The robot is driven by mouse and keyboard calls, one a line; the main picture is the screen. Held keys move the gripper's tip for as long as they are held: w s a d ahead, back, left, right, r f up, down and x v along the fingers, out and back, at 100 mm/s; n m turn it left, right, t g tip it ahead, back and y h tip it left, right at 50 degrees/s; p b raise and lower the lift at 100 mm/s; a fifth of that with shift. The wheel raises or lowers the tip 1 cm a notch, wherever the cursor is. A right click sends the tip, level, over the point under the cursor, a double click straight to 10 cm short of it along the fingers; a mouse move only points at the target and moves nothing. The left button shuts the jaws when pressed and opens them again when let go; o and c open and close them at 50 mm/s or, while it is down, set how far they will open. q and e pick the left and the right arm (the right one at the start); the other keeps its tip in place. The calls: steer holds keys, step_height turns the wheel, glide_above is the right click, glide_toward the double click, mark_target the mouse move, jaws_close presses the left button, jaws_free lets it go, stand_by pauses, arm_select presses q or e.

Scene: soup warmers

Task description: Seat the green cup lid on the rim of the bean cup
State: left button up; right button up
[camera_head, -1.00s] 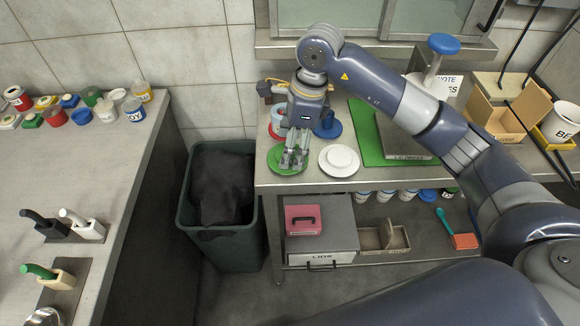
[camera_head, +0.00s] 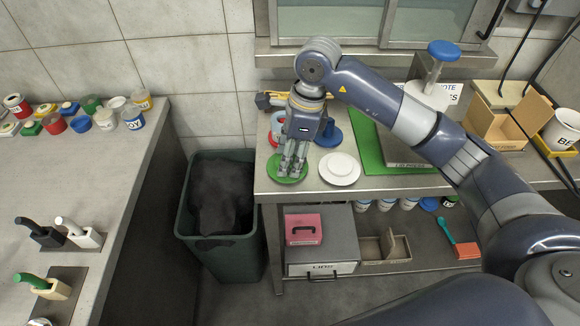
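The green lid (camera_head: 283,177) lies flat near the left front corner of the steel table. My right gripper (camera_head: 291,175) points down over it, its fingertips at the lid's middle. The fingers overlap in this view, and they hide the lid's centre and any knob there. I cannot tell whether they grip it. The white cup (camera_head: 561,128) at the right edge, with a label starting "BE", appears to be the bean cup. It is partly cut off by the frame. My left gripper is not in view.
A white lid (camera_head: 340,168) lies close right of the green one. A blue lid (camera_head: 328,133) and a red-rimmed item (camera_head: 278,122) stand behind my gripper. A green board (camera_head: 372,150), a blue-topped stand (camera_head: 441,62) and an open cardboard box (camera_head: 503,115) are further right.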

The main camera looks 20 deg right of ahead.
steer(key=shift+r+p, duration=0.3)
steer(key=shift+r, duration=0.5)
steer(key=shift+r+p, duration=0.85)
steer(key=shift+r, duration=0.85)
